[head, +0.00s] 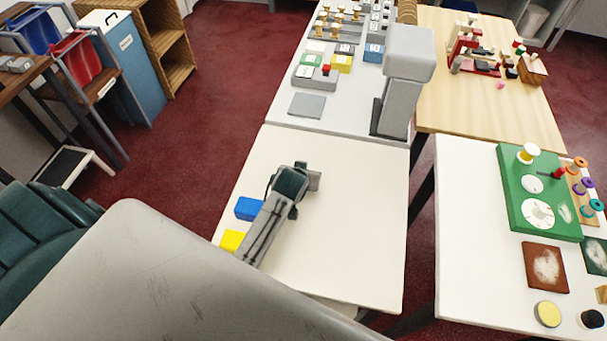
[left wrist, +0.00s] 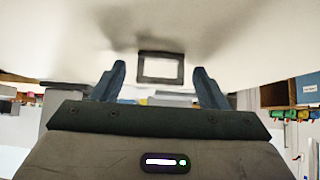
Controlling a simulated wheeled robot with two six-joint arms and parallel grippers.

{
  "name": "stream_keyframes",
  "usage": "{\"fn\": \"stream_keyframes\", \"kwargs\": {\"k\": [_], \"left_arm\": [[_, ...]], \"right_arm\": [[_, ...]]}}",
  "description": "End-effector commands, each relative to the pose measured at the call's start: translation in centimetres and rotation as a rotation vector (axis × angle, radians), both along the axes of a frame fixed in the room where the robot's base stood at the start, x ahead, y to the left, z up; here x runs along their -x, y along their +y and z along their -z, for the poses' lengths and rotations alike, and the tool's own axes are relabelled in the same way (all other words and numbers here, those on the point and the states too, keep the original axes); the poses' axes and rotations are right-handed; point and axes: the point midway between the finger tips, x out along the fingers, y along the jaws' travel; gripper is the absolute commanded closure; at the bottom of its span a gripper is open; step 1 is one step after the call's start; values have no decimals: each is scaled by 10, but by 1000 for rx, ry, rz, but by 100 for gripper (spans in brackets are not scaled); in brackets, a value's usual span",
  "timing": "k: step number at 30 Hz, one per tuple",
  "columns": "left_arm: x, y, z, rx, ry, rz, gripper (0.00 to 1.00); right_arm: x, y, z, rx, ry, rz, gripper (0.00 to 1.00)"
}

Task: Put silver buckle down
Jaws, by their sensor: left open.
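My left gripper (left wrist: 160,76) is open, with a gap between each finger and the buckle. In the head view my left gripper (head: 314,181) is low over the near cream table (head: 345,245). My right gripper is not in view.
A blue block (head: 248,208) and a yellow block (head: 231,241) lie at the table's left edge. The table's right part is clear. A grey stand (head: 403,85) and a grey pad (head: 307,104) are on the table behind. A green board (head: 540,180) is on the right table.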

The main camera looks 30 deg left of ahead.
Motion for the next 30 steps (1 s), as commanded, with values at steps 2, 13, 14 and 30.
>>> {"fn": "stream_keyframes", "kwargs": {"k": [2, 13, 14, 30], "left_arm": [[0, 0, 0, 0, 0, 0, 33], [0, 0, 0, 0, 0, 0, 80], [0, 0, 0, 0, 0, 0, 80], [-1, 0, -49, 1, -7, 0, 83]], "right_arm": [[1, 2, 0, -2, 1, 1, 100], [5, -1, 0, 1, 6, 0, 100], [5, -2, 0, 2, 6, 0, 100], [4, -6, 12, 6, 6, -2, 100]]}}
